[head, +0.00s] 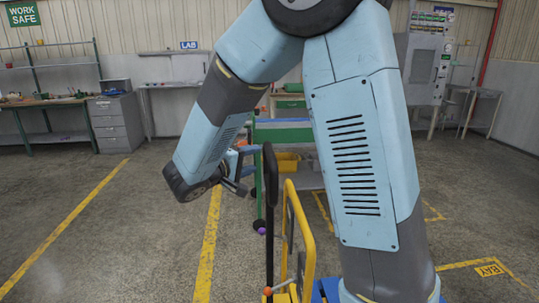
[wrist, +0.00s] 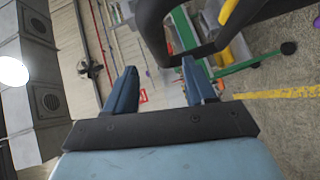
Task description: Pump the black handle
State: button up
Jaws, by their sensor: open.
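The black handle (head: 270,205) stands upright in the middle of the head view, a long thin bar with an orange joint at its foot. My gripper (head: 243,168) is just left of its upper part, fingers pointing toward it. In the wrist view, my gripper (wrist: 160,88) has its two blue fingers wide apart with nothing between them. A thick, bent black bar, apparently the handle (wrist: 153,28), crosses the top of that view near the right finger. I cannot tell whether they touch.
A yellow rail frame (head: 302,235) stands right beside the handle. Behind are a green-framed table (head: 283,135) and a yellow bin (head: 287,163). A grey drawer cabinet (head: 117,122) and workbench are at the back left. The floor at left is clear, with yellow lines.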

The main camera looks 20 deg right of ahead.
aim_at(269, 155)
jog(key=x, duration=0.8)
jog(key=shift+w+d, duration=0.2)
jog(key=shift+d, duration=0.15)
jog(key=shift+c, duration=0.4)
grip_shut()
jog(key=shift+f, duration=0.1)
